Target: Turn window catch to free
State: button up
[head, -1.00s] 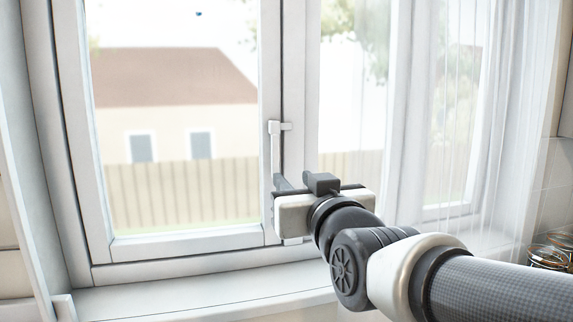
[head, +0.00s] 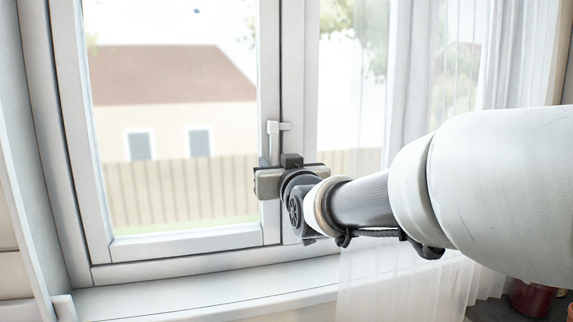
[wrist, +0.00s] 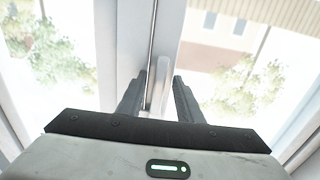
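The window catch (head: 274,144) is a white lever handle on the meeting frame of the window. It points down from its pivot at the top, close to vertical. My gripper (head: 283,165) is at the lower part of the catch, and its body hides the lower end in the head view. In the wrist view, the two dark fingers of my gripper (wrist: 159,80) stand open on either side of the pale catch (wrist: 159,88). Small gaps seem to show beside it; contact is not clear.
The window sash (head: 190,243) looks closed in its frame. A white sill (head: 200,295) runs below. Sheer curtains (head: 370,215) hang to the right, behind my arm. A red jar (head: 530,298) stands at the lower right.

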jog(key=shift+c, duration=0.2)
grip_shut()
jog(key=s+a+r+m+b, duration=0.2)
jog(key=a+r+m, duration=0.5)
jog(key=m, duration=1.1)
jog(key=shift+r+b, duration=0.35)
jog(key=shift+b, duration=0.35)
jog(key=shift+a, duration=0.1)
